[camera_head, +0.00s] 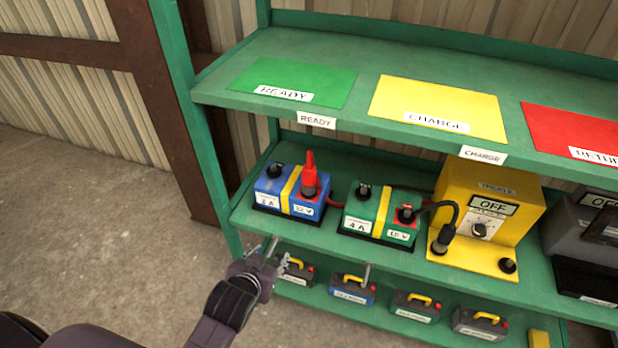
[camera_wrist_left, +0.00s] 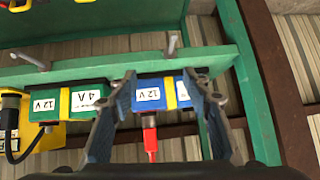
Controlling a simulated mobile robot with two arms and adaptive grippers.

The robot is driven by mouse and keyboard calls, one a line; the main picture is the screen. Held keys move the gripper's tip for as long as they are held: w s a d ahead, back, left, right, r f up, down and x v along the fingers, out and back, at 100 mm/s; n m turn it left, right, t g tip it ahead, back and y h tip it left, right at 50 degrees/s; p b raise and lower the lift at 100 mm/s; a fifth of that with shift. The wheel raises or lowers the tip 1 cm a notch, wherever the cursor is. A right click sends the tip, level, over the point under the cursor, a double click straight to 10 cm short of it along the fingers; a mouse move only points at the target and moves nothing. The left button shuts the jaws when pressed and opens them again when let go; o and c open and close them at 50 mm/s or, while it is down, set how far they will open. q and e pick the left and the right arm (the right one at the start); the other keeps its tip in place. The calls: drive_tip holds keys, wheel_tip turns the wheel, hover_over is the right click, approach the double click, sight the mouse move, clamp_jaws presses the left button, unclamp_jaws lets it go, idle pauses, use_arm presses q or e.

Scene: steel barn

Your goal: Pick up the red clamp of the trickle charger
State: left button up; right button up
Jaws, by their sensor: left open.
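The red clamp (camera_head: 310,178) stands upright on the right-hand terminal of the blue 12 V battery (camera_head: 272,186) on the middle shelf. In the left wrist view the red clamp (camera_wrist_left: 150,140) hangs below the blue battery (camera_wrist_left: 150,95), as that view is upside down. The yellow trickle charger (camera_head: 508,185), marked OFF, stands further right on the same shelf. My left gripper (camera_head: 277,254) is open and empty in front of the shelf's edge, below and left of the clamp and apart from it. Its two fingers (camera_wrist_left: 160,80) frame the blue battery in the wrist view. My right gripper is not in view.
A green and red battery (camera_head: 380,212) stands between the blue battery and the charger. A black clamp (camera_head: 443,238) stands at the charger's front left. Several small batteries with yellow handles line the lower shelf (camera_head: 385,325). The green shelf post (camera_head: 190,120) is at left.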

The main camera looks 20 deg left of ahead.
sight(307, 172)
use_arm(q)
drive_tip(key=w+d+r+t, duration=0.1)
drive_tip(key=w+r+t, duration=0.1)
drive_tip(key=w, duration=0.3)
drive_tip(key=w+d+r+t+h, duration=0.1)
drive_tip(key=w+r+t, duration=0.2)
drive_tip(key=w+r, duration=0.1)
drive_tip(key=w+d+r+t, duration=0.1)
drive_tip(key=w+r+t, duration=0.2)
drive_tip(key=w+r, duration=0.2)
drive_tip(key=shift+w+d+r+h, duration=0.1)
drive_tip(key=shift+w+d+h, duration=0.1)
drive_tip(key=shift+w+h, duration=0.15)
drive_tip(key=w+p, duration=0.1)
drive_tip(key=w, duration=0.6)
drive_tip(key=shift+w, duration=0.25)
drive_tip(key=shift+r, duration=0.1)
clamp_jaws()
